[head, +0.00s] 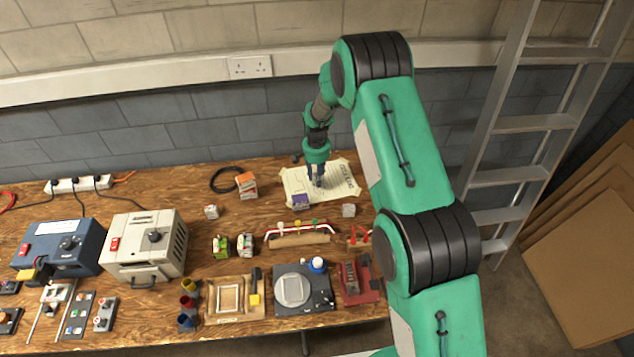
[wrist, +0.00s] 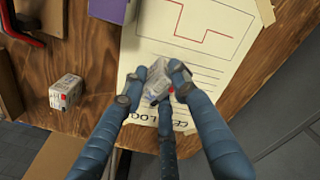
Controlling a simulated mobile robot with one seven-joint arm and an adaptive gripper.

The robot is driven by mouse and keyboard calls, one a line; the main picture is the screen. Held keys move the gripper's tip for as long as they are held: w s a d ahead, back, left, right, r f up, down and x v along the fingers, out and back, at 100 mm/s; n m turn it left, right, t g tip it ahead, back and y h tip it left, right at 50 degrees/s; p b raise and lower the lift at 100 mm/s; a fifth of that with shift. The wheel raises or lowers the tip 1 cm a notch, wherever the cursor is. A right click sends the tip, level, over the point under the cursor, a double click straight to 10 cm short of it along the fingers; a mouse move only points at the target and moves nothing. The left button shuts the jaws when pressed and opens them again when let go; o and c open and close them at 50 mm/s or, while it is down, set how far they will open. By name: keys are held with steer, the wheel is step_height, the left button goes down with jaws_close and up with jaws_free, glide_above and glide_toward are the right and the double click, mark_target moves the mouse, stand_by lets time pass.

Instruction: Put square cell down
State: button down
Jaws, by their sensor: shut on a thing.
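My gripper (head: 317,183) is over the paper sheet (head: 345,185) at the back of the workbench. In the wrist view its blue fingers (wrist: 157,88) are closed around the square cell (wrist: 156,82), a small pale block with red and blue marks. The fingers cover parts of the cell, and in the head view it is too hidden to make out. The cell is over the printed lines of the sheet (wrist: 220,75). I cannot tell whether it touches the paper.
A similar pale block (wrist: 66,90) stands on bare wood beside the sheet; the head view shows it too (head: 348,210). A purple box (head: 300,201) lies at the sheet's front edge. A red-ended rack (head: 300,238) stands in front. An orange-and-white box (head: 246,185) is left.

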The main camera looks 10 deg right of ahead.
steer(key=shift+f, duration=1.4)
steer(key=shift+f, duration=0.1)
steer(key=c, duration=1.4)
jaws_free()
steer(key=shift+o, duration=0.2)
step_height(320, 180, up, 12)
steer(key=shift+r+p, duration=0.1)
steer(key=shift+p, duration=0.6)
